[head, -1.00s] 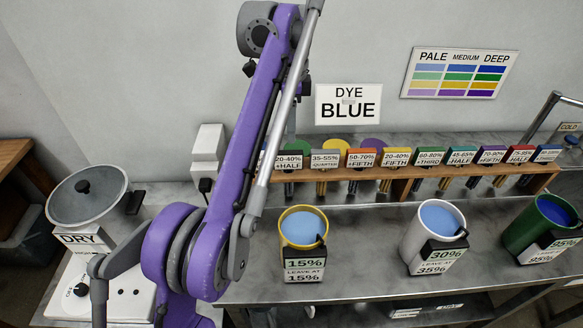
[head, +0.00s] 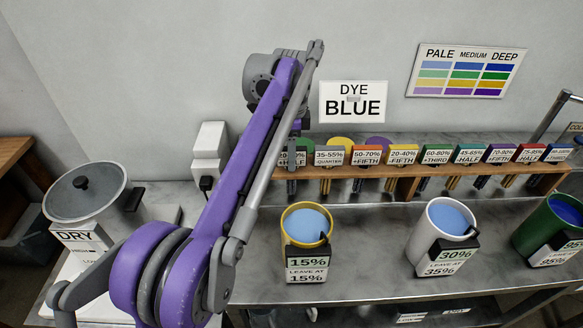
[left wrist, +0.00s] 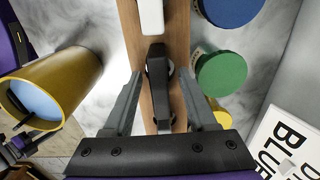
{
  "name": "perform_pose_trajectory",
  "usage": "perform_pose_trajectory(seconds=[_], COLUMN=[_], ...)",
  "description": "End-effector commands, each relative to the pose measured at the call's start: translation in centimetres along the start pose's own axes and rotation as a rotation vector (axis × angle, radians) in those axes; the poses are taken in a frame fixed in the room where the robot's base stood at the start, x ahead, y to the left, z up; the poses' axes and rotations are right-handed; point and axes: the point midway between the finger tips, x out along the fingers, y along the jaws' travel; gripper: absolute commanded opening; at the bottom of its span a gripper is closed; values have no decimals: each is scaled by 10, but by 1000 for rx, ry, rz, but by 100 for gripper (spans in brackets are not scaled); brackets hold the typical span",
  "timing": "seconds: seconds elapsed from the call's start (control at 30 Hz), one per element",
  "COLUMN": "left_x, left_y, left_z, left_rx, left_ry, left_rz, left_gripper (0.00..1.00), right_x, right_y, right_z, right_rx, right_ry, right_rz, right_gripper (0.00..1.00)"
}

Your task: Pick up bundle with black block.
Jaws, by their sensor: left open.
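In the left wrist view a black block (left wrist: 158,72) sits on a wooden rack (left wrist: 130,30), with a dark part running below it between the fingers. My left gripper (left wrist: 159,80) is open, with one finger on each side of the block. I cannot tell whether the fingers touch it. In the head view my purple left arm crosses in front of the rack's left end (head: 410,188). The left fingertips are not clear there, and the bundle under the block is not clearly visible. My right gripper is not in view.
A yellow pot (head: 284,240) of blue liquid stands before the rack, with a white pot (head: 418,236) and a green pot (head: 528,238) to its right. Several tagged bundles (head: 438,155) line the rack. A lidded grey pot (head: 85,195) stands left.

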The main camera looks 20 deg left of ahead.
Motion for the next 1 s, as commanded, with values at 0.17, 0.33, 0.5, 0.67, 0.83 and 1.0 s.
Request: perform_pose_trajectory(seconds=[0.17, 0.33, 0.5, 0.67, 0.83, 1.0], left_x=[0, 0, 0, 0, -2, -13], left_y=[0, 0, 0, 0, 0, 0], left_z=[0, 0, 0, 0, 0, 0], left_rx=[0, 0, 0, 0, 0, 0], left_ry=[0, 0, 0, 0, 0, 0], left_rz=[0, 0, 0, 0, 0, 0], left_gripper=[34, 4, 0, 0, 0, 0], right_x=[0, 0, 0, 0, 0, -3], right_y=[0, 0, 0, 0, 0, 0], right_z=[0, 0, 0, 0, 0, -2], right_rx=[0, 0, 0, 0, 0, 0], right_ry=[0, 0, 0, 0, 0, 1], right_rz=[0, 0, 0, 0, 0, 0], right_gripper=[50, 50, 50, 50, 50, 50])
